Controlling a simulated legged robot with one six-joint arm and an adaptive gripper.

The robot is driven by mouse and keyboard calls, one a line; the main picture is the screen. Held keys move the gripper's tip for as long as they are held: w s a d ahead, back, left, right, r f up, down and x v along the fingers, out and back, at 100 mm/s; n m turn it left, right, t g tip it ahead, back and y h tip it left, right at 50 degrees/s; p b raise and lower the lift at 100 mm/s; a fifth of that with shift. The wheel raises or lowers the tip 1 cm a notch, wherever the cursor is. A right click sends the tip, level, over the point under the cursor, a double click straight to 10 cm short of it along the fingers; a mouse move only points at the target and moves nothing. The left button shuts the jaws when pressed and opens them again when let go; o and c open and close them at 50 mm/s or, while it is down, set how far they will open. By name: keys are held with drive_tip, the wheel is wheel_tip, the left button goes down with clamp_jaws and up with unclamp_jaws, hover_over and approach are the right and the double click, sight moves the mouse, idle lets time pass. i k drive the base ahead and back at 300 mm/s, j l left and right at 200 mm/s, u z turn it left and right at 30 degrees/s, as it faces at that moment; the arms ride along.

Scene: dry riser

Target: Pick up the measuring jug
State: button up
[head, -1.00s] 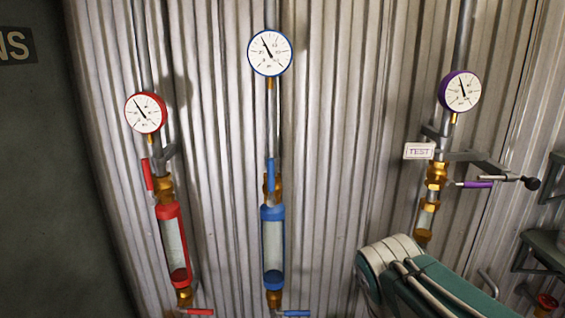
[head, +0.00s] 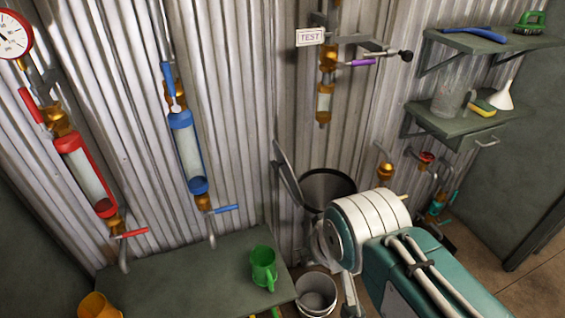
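A clear, see-through jug (head: 449,103), which looks like the measuring jug, stands on the lower wall shelf (head: 430,123) at the right. It is upright, next to a yellow sponge and a white funnel. A green jug or mug (head: 262,270) stands on the bench at the lower middle, and an orange vessel (head: 97,306) is cut off by the bottom edge. My arm, white and teal, fills the lower right.
The bench (head: 190,275) is mostly bare. A grey bucket (head: 316,292) and a dark bin (head: 325,186) stand right of it. The yellow sponge (head: 482,107) and white funnel (head: 502,95) share the lower shelf. Gauge pipes with a TEST sign (head: 310,37) line the corrugated wall.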

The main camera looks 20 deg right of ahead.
sight(451, 88)
drive_tip(key=k+j+z, duration=0.35)
drive_tip(key=k, duration=0.15)
drive_tip(key=i+l, duration=0.25)
drive_tip(key=l, duration=0.25)
drive_tip(key=i+l+z, duration=0.1)
drive_tip(key=l, duration=0.4)
drive_tip(key=i+l, duration=0.35)
drive_tip(key=i+l+z, duration=0.1)
drive_tip(key=i+l, duration=0.15)
drive_tip(key=l, duration=0.35)
drive_tip(key=i+l, duration=0.3)
drive_tip(key=l, duration=0.15)
drive_tip(key=i+l, duration=0.25)
drive_tip(key=l, duration=0.2)
drive_tip(key=z, duration=0.05)
